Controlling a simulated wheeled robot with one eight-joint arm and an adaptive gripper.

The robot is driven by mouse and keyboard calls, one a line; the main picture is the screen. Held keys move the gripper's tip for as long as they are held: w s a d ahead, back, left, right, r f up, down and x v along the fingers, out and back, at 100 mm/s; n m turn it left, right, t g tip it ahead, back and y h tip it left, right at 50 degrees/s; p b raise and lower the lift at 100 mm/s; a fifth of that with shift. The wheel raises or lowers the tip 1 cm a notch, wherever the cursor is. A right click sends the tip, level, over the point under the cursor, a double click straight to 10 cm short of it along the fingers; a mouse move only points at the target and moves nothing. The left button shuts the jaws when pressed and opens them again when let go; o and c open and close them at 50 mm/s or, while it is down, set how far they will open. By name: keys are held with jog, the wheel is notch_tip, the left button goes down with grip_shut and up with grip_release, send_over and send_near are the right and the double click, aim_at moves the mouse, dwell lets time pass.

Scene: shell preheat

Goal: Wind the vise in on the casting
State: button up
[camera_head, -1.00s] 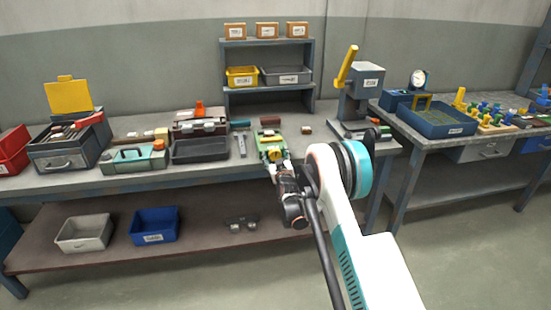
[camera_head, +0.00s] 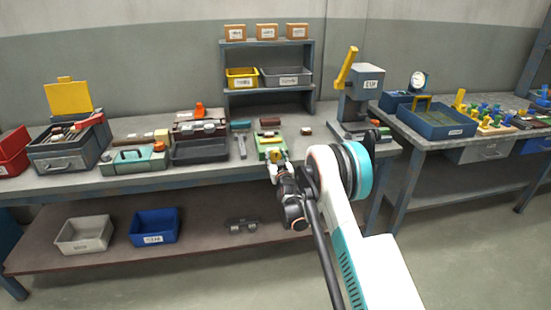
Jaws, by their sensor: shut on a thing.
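The green vise (camera_head: 267,141) stands at the front edge of the long bench, with yellow at its near end. My gripper (camera_head: 275,162) is at that near end, shut on the vise's yellow handle (camera_head: 274,155). The fingers cover part of the handle. The casting cannot be made out clearly in the vise; the view is too small to tell whether the jaws touch it.
A hammer-like tool (camera_head: 240,141) and a dark tray (camera_head: 199,151) lie left of the vise. A small brown block (camera_head: 306,131) lies to its right. A press with a yellow lever (camera_head: 347,66) stands further right. A lower shelf (camera_head: 190,215) runs below.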

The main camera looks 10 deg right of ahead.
jog(key=shift+d+m, duration=0.1)
jog(key=shift+m, duration=2)
jog(key=o, duration=1.1)
jog(key=shift+c, duration=0.2)
jog(key=shift+s, duration=0.15)
jog(key=s, duration=1.1)
jog(key=shift+s, duration=0.35)
